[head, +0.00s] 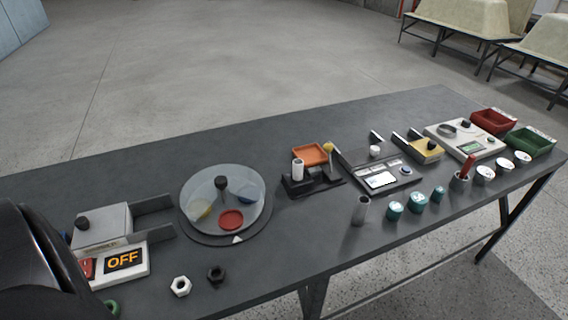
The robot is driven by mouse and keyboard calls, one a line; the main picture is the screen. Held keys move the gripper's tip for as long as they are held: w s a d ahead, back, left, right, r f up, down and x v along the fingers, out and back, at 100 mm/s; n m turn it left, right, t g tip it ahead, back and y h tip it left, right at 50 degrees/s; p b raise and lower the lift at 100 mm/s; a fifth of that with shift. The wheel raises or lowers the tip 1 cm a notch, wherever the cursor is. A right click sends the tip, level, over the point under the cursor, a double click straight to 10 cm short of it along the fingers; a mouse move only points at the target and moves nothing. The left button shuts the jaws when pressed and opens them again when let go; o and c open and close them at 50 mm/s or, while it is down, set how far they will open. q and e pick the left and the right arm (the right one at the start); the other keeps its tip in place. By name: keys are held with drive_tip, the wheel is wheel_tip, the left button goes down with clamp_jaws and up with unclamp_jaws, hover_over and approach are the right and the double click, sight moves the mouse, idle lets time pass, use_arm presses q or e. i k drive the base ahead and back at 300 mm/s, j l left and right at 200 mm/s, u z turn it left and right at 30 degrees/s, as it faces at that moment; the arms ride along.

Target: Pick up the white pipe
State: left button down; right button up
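A short white cylinder, which looks like the white pipe (298,170), stands upright at the left end of a black stand (300,188) near the middle of the table. A smaller white piece (375,151) sits on the dark device to the right. I cannot tell for certain which of these is the pipe meant. Neither of my grippers is in view.
The dark table (300,240) also bears an OFF switch box (123,260), a round turntable (190,228), two nuts, an orange tray (310,149), several teal jars, white cups, a scale (465,152), and red and green bins (530,142). The back left table surface is clear.

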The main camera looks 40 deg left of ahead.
sight(297, 164)
drive_tip(key=u, duration=1.05)
drive_tip(key=k+j+z, duration=0.15)
drive_tip(key=z, duration=0.15)
